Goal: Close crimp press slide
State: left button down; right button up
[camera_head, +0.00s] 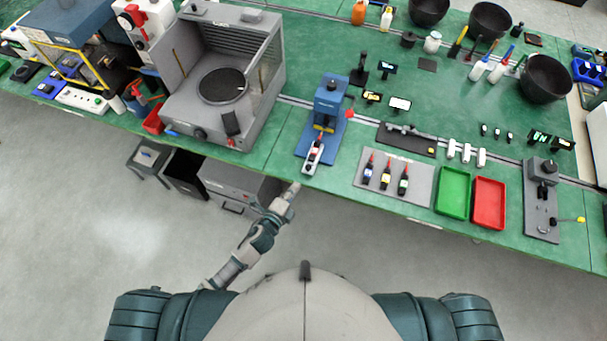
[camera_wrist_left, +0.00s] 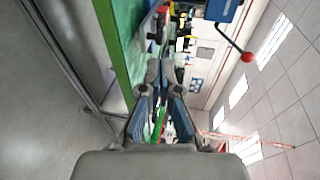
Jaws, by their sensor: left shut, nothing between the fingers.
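The blue crimp press (camera_head: 327,100) stands on the green bench, with a red knob at its right side. Its slide (camera_head: 313,155) sticks out toward the bench's front edge and carries a pale part with a red top. In the left wrist view the press body (camera_wrist_left: 222,9) shows at the top, with its red ball knob (camera_wrist_left: 247,57) on a dark lever. My left gripper (camera_head: 294,187) is just off the bench's front edge, below and left of the slide, apart from it. In the left wrist view its fingers (camera_wrist_left: 161,72) are shut and empty. My right gripper is out of view.
A grey enclosure with a round plate (camera_head: 222,86) stands left of the press. A grey mat (camera_head: 420,180) with several small bottles, a green tray (camera_head: 453,215) and a red tray (camera_head: 503,178) lie to the right. A grey drawer cabinet (camera_head: 225,182) is below the bench.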

pick_arm(q)
send_near(308, 163)
jog(key=w+d, duration=0.2)
jog(key=shift+d, duration=0.3)
jog(key=shift+w+d+f, duration=0.15)
jog(key=shift+w, duration=0.25)
jog(key=w, duration=0.2)
jog(key=w+d, duration=0.1)
jog(key=w, duration=0.1)
jog(key=w+d+b, duration=0.1)
jog(key=w, duration=0.1)
jog(key=shift+w, duration=0.1)
jog(key=shift+r, duration=0.2)
jog(key=shift+a, duration=0.1)
